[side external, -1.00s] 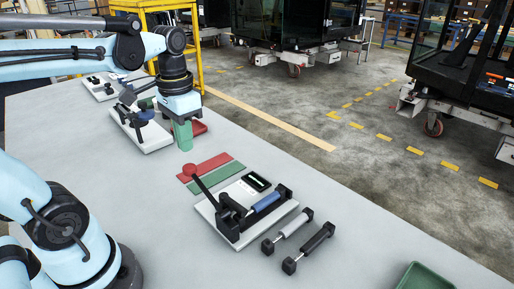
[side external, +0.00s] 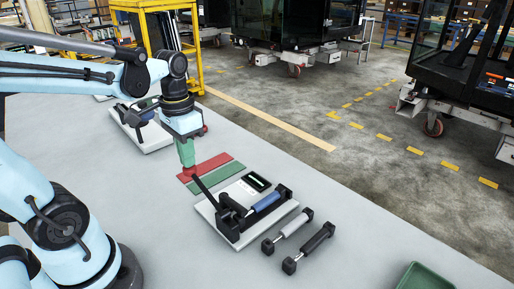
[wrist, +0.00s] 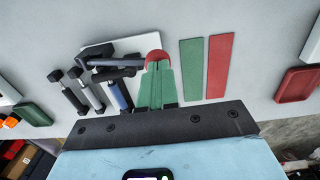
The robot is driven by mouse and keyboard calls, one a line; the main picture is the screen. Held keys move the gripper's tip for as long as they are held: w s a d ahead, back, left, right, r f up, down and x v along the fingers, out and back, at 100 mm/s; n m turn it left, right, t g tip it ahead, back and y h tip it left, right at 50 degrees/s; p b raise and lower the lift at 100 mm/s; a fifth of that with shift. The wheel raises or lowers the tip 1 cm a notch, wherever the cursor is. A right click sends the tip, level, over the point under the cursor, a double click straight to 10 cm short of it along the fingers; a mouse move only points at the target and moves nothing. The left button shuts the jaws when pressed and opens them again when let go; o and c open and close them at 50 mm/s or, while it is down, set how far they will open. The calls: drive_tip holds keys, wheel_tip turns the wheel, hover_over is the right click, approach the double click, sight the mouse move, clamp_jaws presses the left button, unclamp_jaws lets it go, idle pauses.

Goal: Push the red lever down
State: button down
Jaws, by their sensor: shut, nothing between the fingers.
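The lever is a dark arm (side external: 205,191) rising up and left from a fixture on a white base plate (side external: 227,231). Its red ball knob (wrist: 156,54) shows just beyond my fingertips in the wrist view. In the side view the knob is mostly hidden by my fingers. My gripper (side external: 187,165) has green fingers, shut and empty, pointing down at the knob; the fingers also show in the wrist view (wrist: 158,68). I cannot tell whether they touch the knob. A blue cylinder (side external: 266,202) lies in the fixture.
A red strip (side external: 211,162) and a green strip (side external: 221,174) lie flat beside the fixture. Two loose cylinders, grey (side external: 288,232) and black (side external: 309,249), lie to its right. A green tray (side external: 425,277) is at the lower right. Another fixture (side external: 150,135) stands behind.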

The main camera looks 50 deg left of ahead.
drive_tip(key=shift+a+f+h, duration=0.4)
drive_tip(key=shift+f+h, duration=0.1)
drive_tip(key=shift+f, duration=0.05)
drive_tip(key=shift+a+f, duration=0.3)
drive_tip(key=shift+f, duration=0.75)
drive_tip(key=shift+a+f, duration=0.3)
drive_tip(key=shift+f, duration=0.75)
drive_tip(key=shift+a+f, duration=0.3)
drive_tip(key=shift+f, duration=0.75)
drive_tip(key=a+r, duration=0.7)
drive_tip(key=r, duration=0.5)
drive_tip(key=shift+r, duration=0.3)
drive_tip(key=w+d+f+t, duration=0.1)
drive_tip(key=d+f+t, duration=0.1)
drive_tip(key=d, duration=0.6)
drive_tip(key=w+d+f+t+y, duration=0.1)
drive_tip(key=w+d+f+t, duration=0.1)
drive_tip(key=d+t, duration=0.3)
drive_tip(key=d, duration=0.3)
drive_tip(key=shift+d, duration=0.3)
